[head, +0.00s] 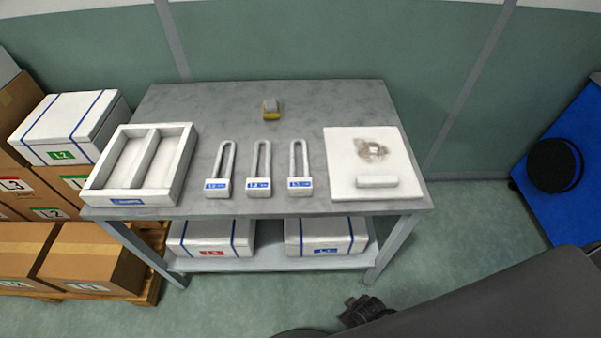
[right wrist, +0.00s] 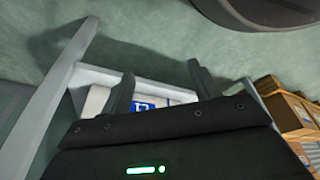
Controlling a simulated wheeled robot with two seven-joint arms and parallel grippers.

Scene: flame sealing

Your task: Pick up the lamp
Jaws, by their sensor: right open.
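A small yellow block-like object with a grey top (head: 271,109) stands near the back middle of the table; it may be the lamp, but it is too small to be sure. My right gripper (head: 362,311) is low in front of the table, below its top, well away from that object. In the right wrist view the right gripper (right wrist: 160,70) has its two dark fingers apart with nothing held between them. A white box with a blue label (right wrist: 145,105) shows beyond the fingers. My left gripper is not in view.
The grey table (head: 230,97) holds a white two-compartment tray (head: 187,160), several white padlock-shaped pieces (head: 258,187), and a white board (head: 343,150) with a scorch mark and white bar (head: 377,182). Stacked cartons (head: 92,257) stand left. The table's back is mostly clear.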

